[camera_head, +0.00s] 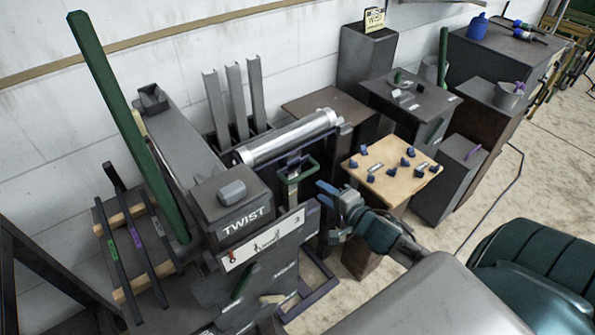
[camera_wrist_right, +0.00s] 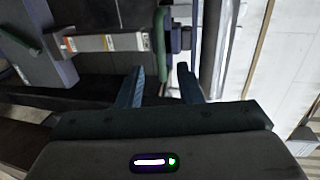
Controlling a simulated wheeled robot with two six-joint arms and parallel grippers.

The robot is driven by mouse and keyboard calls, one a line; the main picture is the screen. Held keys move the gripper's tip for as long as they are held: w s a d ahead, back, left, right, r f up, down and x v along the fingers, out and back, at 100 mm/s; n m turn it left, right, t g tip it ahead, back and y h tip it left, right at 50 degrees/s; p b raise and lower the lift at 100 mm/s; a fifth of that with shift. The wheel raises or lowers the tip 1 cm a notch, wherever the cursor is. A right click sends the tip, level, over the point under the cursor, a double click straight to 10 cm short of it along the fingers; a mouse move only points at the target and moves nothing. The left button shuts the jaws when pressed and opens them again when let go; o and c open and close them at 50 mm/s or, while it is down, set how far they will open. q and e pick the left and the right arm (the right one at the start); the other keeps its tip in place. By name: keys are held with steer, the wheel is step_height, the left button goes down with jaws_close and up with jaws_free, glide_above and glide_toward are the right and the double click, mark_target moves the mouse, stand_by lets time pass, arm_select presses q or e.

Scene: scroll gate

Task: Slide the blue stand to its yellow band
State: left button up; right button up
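My right gripper (camera_head: 331,198) is in the middle of the head view, below and right of a green loop handle (camera_head: 299,168). In the right wrist view its two blue fingers (camera_wrist_right: 160,88) stand apart with nothing between them. Beyond them are the green handle (camera_wrist_right: 160,42) and a dark blue bracket (camera_wrist_right: 179,38) beside a silver roller (camera_wrist_right: 212,45). A pale strip (camera_wrist_right: 105,42) with small coloured marks runs left from the handle. I cannot tell for certain which dark blue part is the blue stand, and no yellow band is clear. My left gripper is not visible.
The silver roller (camera_head: 290,138) lies behind the handle. A TWIST box (camera_head: 232,200) with a white panel (camera_head: 262,240) stands left of my right gripper. A tan-topped pedestal (camera_head: 385,182) with several blue pieces stands close to its right. A long green bar (camera_head: 130,125) leans at left.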

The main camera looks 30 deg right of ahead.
mark_target(302, 178)
steer(key=b+x, duration=0.2)
steer(key=x, duration=0.8)
steer(key=shift+w+f, duration=0.15)
steer(key=shift+w, duration=0.1)
steer(key=shift+d, duration=0.1)
jaws_close()
